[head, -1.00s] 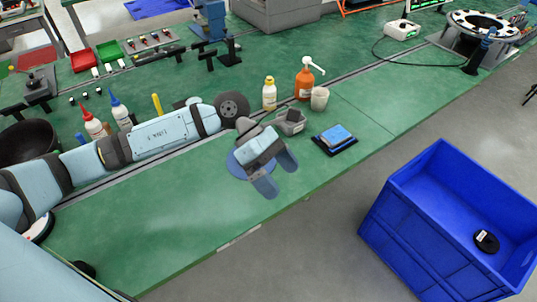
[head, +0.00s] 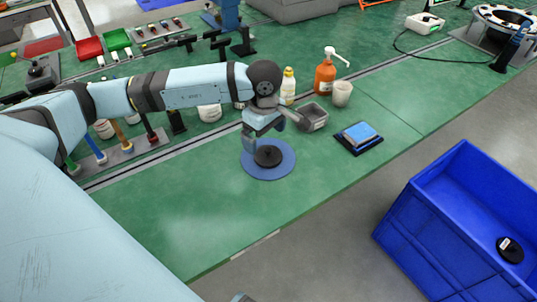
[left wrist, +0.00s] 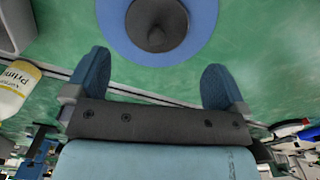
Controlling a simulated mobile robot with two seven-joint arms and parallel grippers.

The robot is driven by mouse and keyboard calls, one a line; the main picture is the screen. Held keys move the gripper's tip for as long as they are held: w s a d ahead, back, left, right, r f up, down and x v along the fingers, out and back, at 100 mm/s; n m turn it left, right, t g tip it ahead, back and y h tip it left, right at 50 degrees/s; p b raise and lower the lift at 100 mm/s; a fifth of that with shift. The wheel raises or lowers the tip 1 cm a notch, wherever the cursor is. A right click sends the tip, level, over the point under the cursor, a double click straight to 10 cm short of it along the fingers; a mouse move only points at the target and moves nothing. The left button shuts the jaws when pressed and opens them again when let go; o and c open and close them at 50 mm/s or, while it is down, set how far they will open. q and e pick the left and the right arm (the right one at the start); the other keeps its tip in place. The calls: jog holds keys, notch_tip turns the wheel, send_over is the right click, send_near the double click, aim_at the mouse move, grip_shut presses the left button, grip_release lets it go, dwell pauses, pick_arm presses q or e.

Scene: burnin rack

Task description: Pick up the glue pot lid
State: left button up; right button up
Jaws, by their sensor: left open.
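The glue pot lid appears to be the dark, round piece with a raised knob (head: 268,156) lying on a round blue mat (head: 284,173). In the left wrist view the lid (left wrist: 156,24) is at the top centre, on the blue mat (left wrist: 205,15). My left gripper (head: 265,133) is open and empty, just behind and above the lid in the head view. In the left wrist view its two fingers (left wrist: 155,75) are wide apart, with the lid beyond their tips and green bench between. My right gripper is in neither view.
A grey bin (head: 313,118), a white bottle (head: 288,86), an orange pump bottle (head: 325,75) and a pale cup (head: 341,94) stand close behind. A black-and-blue pad (head: 358,138) lies to the right. A blue crate (head: 440,235) stands beyond the bench edge. The front bench is clear.

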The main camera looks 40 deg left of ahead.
aim_at(267, 148)
pick_arm(q)
jog(key=shift+w+d+f, duration=0.15)
jog(key=shift+f, duration=1.4)
jog(key=shift+w+d+f, duration=0.1)
jog(key=shift+f, duration=1.45)
jog(key=c, duration=0.8)
